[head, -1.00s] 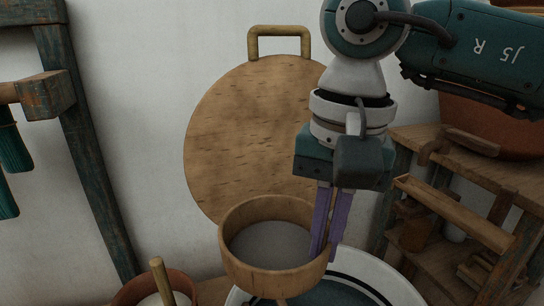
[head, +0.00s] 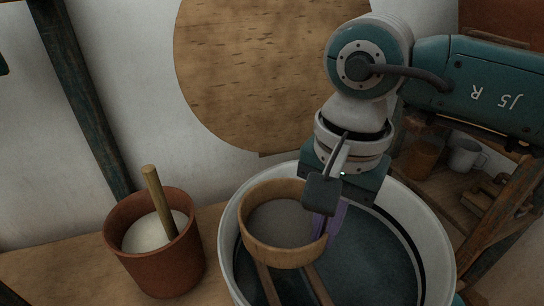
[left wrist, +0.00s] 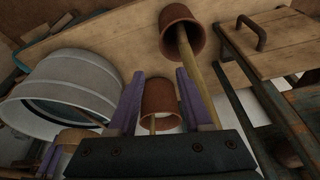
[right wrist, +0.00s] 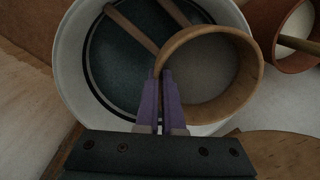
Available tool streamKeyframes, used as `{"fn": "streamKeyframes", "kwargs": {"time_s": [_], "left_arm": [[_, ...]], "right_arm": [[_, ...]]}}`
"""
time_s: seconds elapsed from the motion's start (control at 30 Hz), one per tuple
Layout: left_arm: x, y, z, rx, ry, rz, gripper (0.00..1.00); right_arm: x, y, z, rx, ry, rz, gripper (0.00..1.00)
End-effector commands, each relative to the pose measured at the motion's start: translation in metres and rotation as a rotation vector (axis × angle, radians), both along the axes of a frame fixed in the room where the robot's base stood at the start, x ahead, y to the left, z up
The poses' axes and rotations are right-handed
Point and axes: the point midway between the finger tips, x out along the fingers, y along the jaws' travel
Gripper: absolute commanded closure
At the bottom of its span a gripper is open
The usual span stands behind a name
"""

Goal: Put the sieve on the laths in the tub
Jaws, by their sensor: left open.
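The sieve (head: 262,252), a round wooden hoop with a grey mesh, is level or nearly so over the left part of the white tub (head: 437,230). Two laths (head: 318,287) cross the tub and show below the sieve; I cannot tell if it touches them. My right gripper (head: 322,228) is shut on the sieve's right rim. In the right wrist view the fingers (right wrist: 160,75) close on the hoop (right wrist: 250,75), beside the laths (right wrist: 132,27). My left gripper (left wrist: 160,73) is open and empty, away from the sieve.
A terracotta pot (head: 150,270) with a white filling and a wooden stick stands left of the tub. A large round wooden board (head: 245,75) is against the wall behind. A wooden shelf with a cup (head: 465,157) stands at the right.

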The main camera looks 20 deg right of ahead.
Motion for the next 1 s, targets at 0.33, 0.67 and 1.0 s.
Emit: {"fn": "streamKeyframes", "kwargs": {"time_s": [0.33, 0.67, 1.0], "left_arm": [[0.000, -0.002, -0.025, -0.007, -0.001, 0.004, 0.50], [0.000, -0.002, -0.050, -0.006, -0.001, 0.003, 0.50], [0.000, 0.001, -0.070, 0.003, -0.001, -0.003, 0.50]], "right_arm": [[0.000, 0.000, -0.031, 0.001, -0.001, 0.001, 1.00], [0.000, 0.000, -0.057, 0.000, 0.000, 0.001, 1.00], [0.000, 0.000, -0.077, 0.001, -0.001, 0.001, 1.00]]}}
